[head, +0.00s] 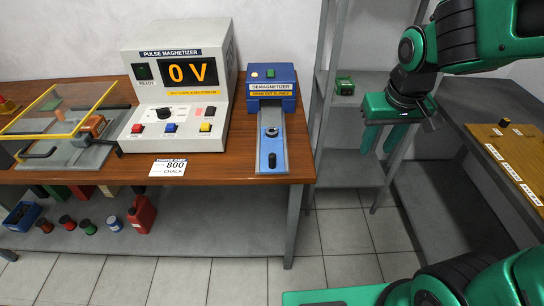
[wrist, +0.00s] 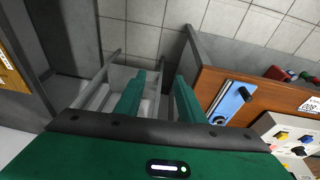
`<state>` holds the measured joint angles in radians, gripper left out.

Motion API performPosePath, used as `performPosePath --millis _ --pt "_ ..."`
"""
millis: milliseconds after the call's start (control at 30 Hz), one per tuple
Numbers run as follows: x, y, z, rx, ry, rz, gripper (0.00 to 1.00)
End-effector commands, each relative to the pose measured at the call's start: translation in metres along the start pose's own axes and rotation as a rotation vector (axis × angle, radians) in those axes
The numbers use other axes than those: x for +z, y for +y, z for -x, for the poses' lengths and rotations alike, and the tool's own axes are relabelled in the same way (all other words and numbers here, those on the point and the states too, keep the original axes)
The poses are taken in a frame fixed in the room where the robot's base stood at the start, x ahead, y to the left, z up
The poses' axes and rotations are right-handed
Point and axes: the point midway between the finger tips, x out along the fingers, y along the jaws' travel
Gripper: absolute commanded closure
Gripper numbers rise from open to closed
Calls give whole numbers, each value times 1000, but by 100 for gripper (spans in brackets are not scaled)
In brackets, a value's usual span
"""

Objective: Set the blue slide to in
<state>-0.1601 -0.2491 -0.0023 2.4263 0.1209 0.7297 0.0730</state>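The blue demagnetizer (head: 272,86) stands at the right end of the wooden bench. A long blue and grey slide (head: 271,148) runs out from under it toward the bench's front edge. A black knob (head: 272,160) stands near the slide's front end, and a small round metallic piece sits farther back. The slide with its knob also shows in the wrist view (wrist: 232,102), right of the fingers. My gripper (head: 381,148) is in the air to the right of the bench, apart from the slide. In the wrist view its two green fingers (wrist: 159,85) are spread with nothing between them.
The pulse magnetizer (head: 180,90), reading 0 V, stands left of the demagnetizer. A yellow-framed fixture (head: 65,125) is at far left. A grey shelf rack (head: 350,110) stands behind my gripper. Another bench with a wooden panel (head: 515,150) is at right. Floor between benches is clear.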

Motion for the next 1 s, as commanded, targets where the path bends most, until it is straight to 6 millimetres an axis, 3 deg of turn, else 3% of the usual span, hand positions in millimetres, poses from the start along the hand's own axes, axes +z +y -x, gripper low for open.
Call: performPosePath --millis 33,200,300,367,567,1000 --pt "-15 -38 -6 -22 27 87 64" --pt "-41 -146 -13 -108 117 287 64" --pt "-42 -191 -15 -149 148 358 64" --pt "-42 -209 -15 -166 160 385 64" --pt "-41 -230 -22 -186 171 414 64" --pt "-49 -242 -85 -184 168 413 64"
